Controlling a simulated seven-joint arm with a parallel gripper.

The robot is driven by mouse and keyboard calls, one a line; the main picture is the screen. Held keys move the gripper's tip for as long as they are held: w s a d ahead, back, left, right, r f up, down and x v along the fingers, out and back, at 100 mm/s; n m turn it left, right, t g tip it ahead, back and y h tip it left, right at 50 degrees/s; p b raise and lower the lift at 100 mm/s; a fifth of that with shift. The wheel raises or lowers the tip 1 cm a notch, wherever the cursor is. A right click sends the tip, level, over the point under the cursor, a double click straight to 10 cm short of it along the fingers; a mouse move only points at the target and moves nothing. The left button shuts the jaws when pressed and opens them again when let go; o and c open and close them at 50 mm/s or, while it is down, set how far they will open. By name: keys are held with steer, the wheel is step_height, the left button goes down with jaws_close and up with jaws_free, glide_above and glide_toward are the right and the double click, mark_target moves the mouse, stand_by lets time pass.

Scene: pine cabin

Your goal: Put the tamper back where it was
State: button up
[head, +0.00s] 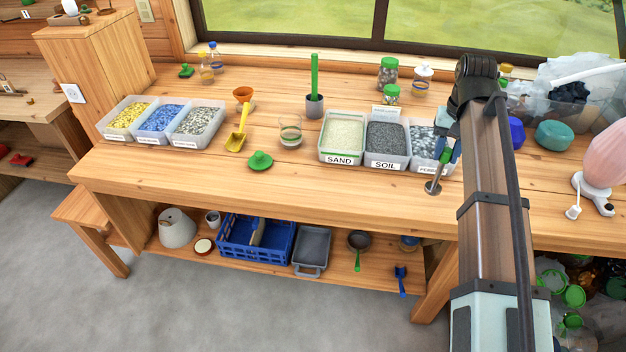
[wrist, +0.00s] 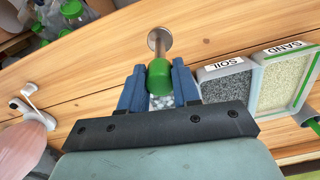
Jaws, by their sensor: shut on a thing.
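The tamper has a green handle (wrist: 159,77) and a round metal foot (wrist: 160,39) on a short grey shaft. In the wrist view my gripper (wrist: 160,88) has its blue fingers on both sides of the green handle, shut on it. In the head view the tamper's foot (head: 433,188) is low at the bench front, just in front of the tray labelled as perlite (head: 424,146). My gripper (head: 449,153) is partly hidden by my arm there. The tamper looks slightly tilted; I cannot tell whether its foot touches the wood.
The soil tray (head: 387,145) and sand tray (head: 342,138) stand left of the gripper. A glass (head: 290,131), green lid (head: 260,161) and yellow scoop (head: 237,136) lie further left. Bare bench (head: 350,190) lies along the front.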

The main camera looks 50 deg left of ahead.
steer(key=s+a+r+n, duration=0.2)
steer(key=s+a+n, duration=0.3)
steer(key=s+a, duration=0.8)
steer(key=s+a+r+n, duration=0.2)
steer(key=s+a+n, duration=0.4)
steer(key=s+a, duration=0.65)
step_height(320, 180, down, 9)
steer(key=w+a, duration=0.2)
steer(key=shift+w+a, duration=0.15)
steer(key=shift+a, duration=0.05)
steer(key=shift+f, duration=0.1)
steer(key=o, duration=1.1)
steer(key=shift+c, duration=0.2)
step_height(320, 180, up, 12)
